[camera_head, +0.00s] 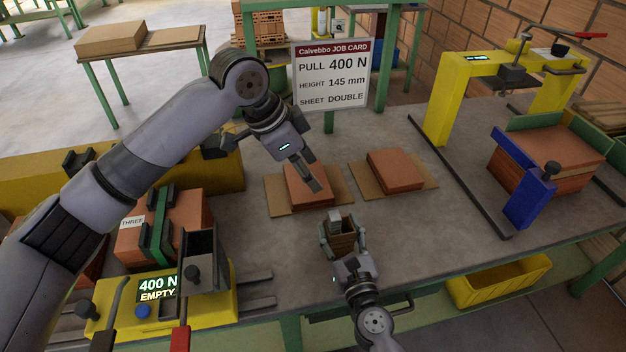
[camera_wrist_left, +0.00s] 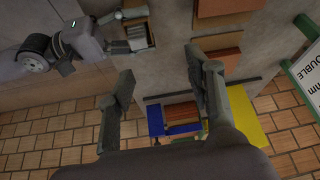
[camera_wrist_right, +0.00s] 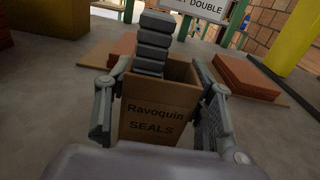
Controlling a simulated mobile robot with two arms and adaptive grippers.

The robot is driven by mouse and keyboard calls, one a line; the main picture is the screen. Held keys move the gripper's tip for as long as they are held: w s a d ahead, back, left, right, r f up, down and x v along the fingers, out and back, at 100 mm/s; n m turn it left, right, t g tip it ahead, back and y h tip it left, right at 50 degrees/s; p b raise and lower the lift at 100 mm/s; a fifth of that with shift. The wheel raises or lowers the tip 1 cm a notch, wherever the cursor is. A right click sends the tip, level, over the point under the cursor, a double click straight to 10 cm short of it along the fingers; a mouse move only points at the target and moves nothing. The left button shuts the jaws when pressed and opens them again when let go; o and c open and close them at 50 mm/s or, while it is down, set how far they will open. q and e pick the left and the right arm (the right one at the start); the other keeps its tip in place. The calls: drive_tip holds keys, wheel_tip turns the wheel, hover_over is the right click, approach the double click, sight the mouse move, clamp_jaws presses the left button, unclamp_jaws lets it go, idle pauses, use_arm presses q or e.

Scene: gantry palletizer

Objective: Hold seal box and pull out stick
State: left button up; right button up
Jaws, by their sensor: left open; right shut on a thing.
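The seal box (camera_wrist_right: 158,108) is a small open brown carton marked "Ravoquin SEALS" in the right wrist view. A stick of stacked dark grey seals (camera_wrist_right: 153,43) stands in it and rises above its rim. My right gripper (camera_head: 340,240) is shut on the box, one finger on each side, at the table's front edge. In the head view the box (camera_head: 343,243) and stick (camera_head: 335,217) show between its fingers. My left gripper (camera_head: 265,165) is open and empty, up and to the left of the box, over a brick stack; in the left wrist view its fingers (camera_wrist_left: 160,95) are apart.
Two brick stacks on brown sheets (camera_head: 308,187) (camera_head: 395,170) lie behind the box. A job card (camera_head: 332,75) stands behind them. A yellow machine reading "400 N EMPTY" (camera_head: 160,300) is at left, and a yellow frame (camera_head: 445,100) at right. Bare table lies right of the box.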

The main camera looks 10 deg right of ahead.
sight(334, 215)
use_arm(q)
drive_tip(key=shift+m+g, duration=0.4)
drive_tip(key=shift+m, duration=0.1)
drive_tip(key=s+x, duration=0.1)
drive_tip(key=x, duration=0.7)
drive_tip(key=s+x, duration=0.1)
drive_tip(key=x, duration=0.4)
drive_tip(key=shift+s+f, duration=0.1)
drive_tip(key=shift+s, duration=0.25)
clamp_jaws()
